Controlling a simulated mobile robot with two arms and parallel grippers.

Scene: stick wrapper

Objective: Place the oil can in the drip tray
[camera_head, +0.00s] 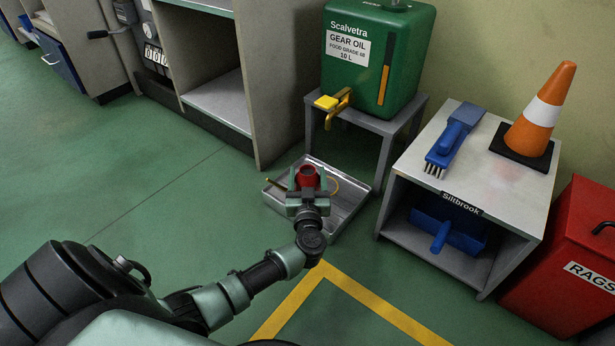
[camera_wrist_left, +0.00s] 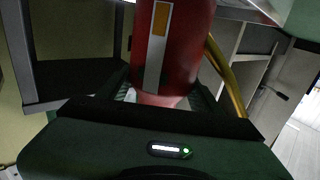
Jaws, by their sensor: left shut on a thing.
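The oil can (camera_head: 307,176) is red with a yellow spout and handle. My left gripper (camera_head: 307,188) is shut on it and holds it upright over the drip tray in the head view. In the left wrist view the red can body (camera_wrist_left: 177,50) fills the space between the fingers. The drip tray (camera_head: 343,219) is a shallow grey metal tray on the green floor. The gripper and can hide part of it, and I cannot tell whether the can touches its bottom. My right gripper is not in view.
A green gear oil tank (camera_head: 400,50) with a yellow tap stands on a grey stand (camera_head: 385,126) behind the tray. A shelf unit (camera_head: 415,225) with a brush and a traffic cone (camera_head: 541,112) is at right, beside a red rags bin (camera_head: 560,270). Open floor lies left.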

